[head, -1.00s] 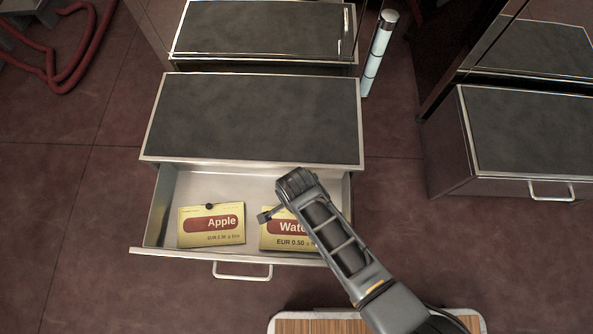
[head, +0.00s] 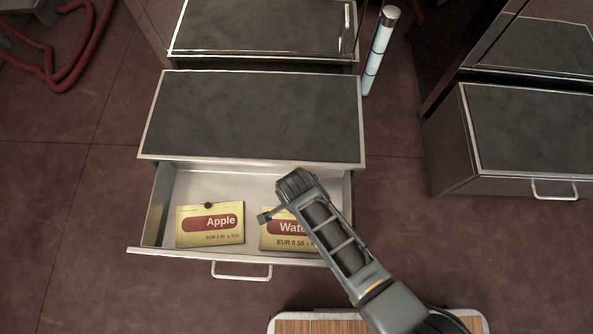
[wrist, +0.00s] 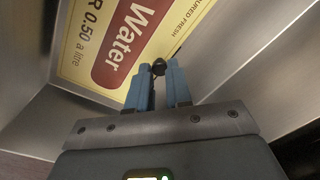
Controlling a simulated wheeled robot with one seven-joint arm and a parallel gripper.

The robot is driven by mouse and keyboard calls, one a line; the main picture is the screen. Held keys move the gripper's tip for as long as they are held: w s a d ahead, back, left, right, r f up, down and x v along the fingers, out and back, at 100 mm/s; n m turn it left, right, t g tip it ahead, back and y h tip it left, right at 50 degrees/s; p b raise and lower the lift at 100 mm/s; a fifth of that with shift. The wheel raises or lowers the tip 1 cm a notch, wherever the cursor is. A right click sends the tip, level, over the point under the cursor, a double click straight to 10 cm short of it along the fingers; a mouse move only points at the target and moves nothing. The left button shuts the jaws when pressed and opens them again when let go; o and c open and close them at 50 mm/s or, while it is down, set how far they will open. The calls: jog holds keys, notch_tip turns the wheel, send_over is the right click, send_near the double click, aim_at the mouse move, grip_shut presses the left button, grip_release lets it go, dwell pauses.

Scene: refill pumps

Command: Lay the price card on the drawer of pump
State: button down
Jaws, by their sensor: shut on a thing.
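The yellow Water price card (head: 281,241) is inside the open drawer (head: 190,254) of the pump, at the right, partly hidden by my arm. In the wrist view the card (wrist: 110,50) has a dark red label and a small black knob (wrist: 159,67) at its edge. My gripper (wrist: 158,80) is shut on that knob with its blue fingers. In the head view my wrist covers the fingertips. The card appears low in the drawer; I cannot tell whether it touches the drawer floor.
A yellow Apple card (head: 210,236) with a black knob lies in the drawer's left half. The dark cabinet top (head: 250,115) is behind the drawer. Another unit with a closed drawer (head: 530,145) stands at the right. A white cylinder (head: 380,55) stands at the back.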

jog(key=shift+f, duration=0.15)
jog(key=c, duration=1)
grip_release()
jog(key=shift+o, duration=0.2)
